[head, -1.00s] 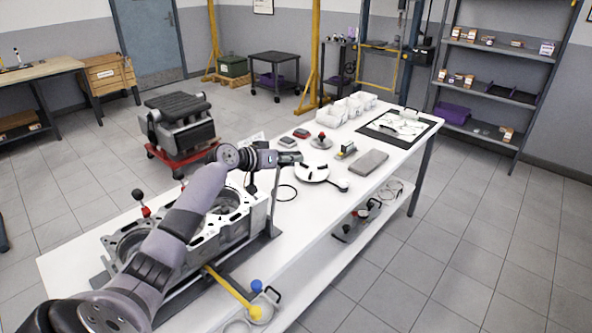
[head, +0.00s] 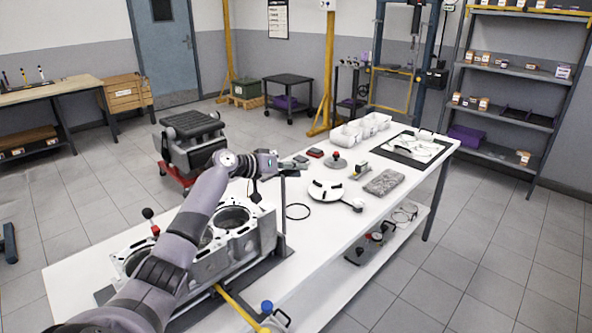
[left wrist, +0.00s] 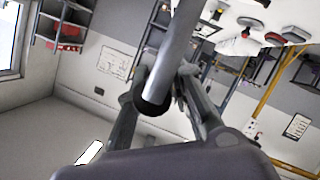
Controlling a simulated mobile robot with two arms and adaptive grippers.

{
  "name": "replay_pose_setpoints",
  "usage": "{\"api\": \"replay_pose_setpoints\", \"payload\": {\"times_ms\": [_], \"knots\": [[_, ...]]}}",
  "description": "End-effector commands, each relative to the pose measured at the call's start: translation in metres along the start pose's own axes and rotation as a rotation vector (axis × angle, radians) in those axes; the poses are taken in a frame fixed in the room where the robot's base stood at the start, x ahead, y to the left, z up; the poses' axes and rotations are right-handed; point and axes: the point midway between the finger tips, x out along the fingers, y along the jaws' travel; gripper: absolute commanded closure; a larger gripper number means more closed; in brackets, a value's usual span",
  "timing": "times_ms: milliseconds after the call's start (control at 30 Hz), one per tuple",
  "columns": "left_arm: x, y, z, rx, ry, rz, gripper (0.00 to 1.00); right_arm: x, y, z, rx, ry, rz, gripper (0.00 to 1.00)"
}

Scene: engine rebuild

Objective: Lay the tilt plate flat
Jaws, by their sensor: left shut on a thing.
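My left gripper (head: 294,164) is above the right end of the engine block (head: 238,248), level with the top of a thin upright post (head: 284,215). In the left wrist view its fingers (left wrist: 160,92) close around a smooth grey rod (left wrist: 172,50) with a dark round end. I cannot tell for sure whether this rod is the top of that post. The block sits on a dark flat plate (head: 278,254) on the white bench; I cannot tell whether this is the tilt plate, or its tilt. My right gripper is not in view.
A yellow bar (head: 236,303) sticks out at the block's front. A white round part (head: 326,190), a grey slab (head: 384,182) and white bins (head: 360,130) stand on the white bench (head: 330,236). A second engine on a red stand (head: 180,174) is behind.

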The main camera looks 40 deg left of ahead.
Motion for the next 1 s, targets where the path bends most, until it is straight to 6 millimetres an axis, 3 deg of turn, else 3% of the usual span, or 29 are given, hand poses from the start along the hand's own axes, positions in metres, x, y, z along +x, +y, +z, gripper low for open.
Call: {"api": "replay_pose_setpoints", "payload": {"times_ms": [200, 233, 500, 833, 1000], "knots": [[-0.001, -0.001, -0.003, -0.001, 0.006, -0.004, 1.00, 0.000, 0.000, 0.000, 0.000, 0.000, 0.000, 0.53], [-0.001, -0.001, -0.003, -0.001, 0.006, -0.004, 0.79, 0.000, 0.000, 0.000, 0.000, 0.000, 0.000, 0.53], [-0.001, -0.001, -0.002, 0.000, 0.005, -0.003, 0.61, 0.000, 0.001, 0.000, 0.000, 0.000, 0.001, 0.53], [-0.002, -0.001, -0.001, 0.000, 0.003, -0.003, 0.60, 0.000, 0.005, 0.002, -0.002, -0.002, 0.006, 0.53], [-0.018, -0.002, -0.001, 0.001, 0.003, -0.005, 0.60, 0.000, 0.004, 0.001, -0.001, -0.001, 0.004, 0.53]]}}
